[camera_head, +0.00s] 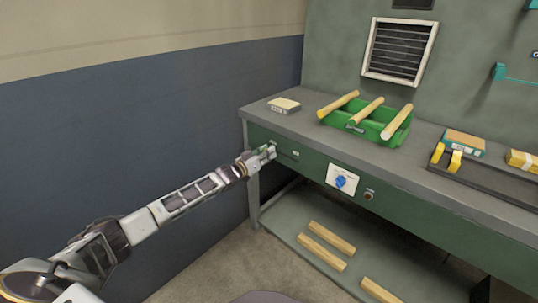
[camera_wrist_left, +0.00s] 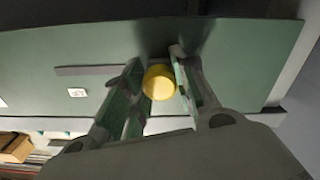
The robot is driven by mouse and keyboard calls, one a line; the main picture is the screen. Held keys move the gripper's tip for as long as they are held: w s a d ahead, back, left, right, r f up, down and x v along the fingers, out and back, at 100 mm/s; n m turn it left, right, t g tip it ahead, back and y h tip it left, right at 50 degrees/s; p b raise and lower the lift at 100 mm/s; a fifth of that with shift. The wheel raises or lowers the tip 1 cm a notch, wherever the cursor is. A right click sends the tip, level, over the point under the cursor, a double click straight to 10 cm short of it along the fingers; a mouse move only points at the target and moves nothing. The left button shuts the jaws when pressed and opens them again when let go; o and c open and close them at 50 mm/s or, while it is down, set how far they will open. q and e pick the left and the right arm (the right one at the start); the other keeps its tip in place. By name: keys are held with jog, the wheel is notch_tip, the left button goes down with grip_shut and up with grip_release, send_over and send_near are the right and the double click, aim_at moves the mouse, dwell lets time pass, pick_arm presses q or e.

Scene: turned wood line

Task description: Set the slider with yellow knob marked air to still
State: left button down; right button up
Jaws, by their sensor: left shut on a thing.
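My left gripper (camera_head: 267,152) is at the left end of the green bench front in the head view. In the left wrist view, its fingers (camera_wrist_left: 157,88) are shut on a round yellow knob (camera_wrist_left: 159,82), one on each side. A dark slot (camera_wrist_left: 88,70) runs left from the knob across the green panel. A small white label (camera_wrist_left: 77,92) sits beside the slot; its marking is too small to read. In the head view the gripper hides the knob. My right gripper is not in view.
The grey-topped bench (camera_head: 420,178) carries a green tray (camera_head: 365,128) with wooden rods. A white plate with a blue dial (camera_head: 341,182) and a dark round knob (camera_head: 368,195) are farther right on its front. Wooden pieces (camera_head: 323,247) lie on the lower shelf.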

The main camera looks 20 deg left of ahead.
pick_arm(q)
jog(key=shift+w+a+r, duration=0.1)
jog(key=shift+a+r, duration=0.15)
jog(key=shift+r, duration=0.1)
jog(key=c, duration=1.4)
grip_release()
jog(key=o, duration=0.3)
jog(key=shift+w+f, duration=0.1)
jog(key=shift+f, duration=0.05)
jog(key=v, duration=1.2)
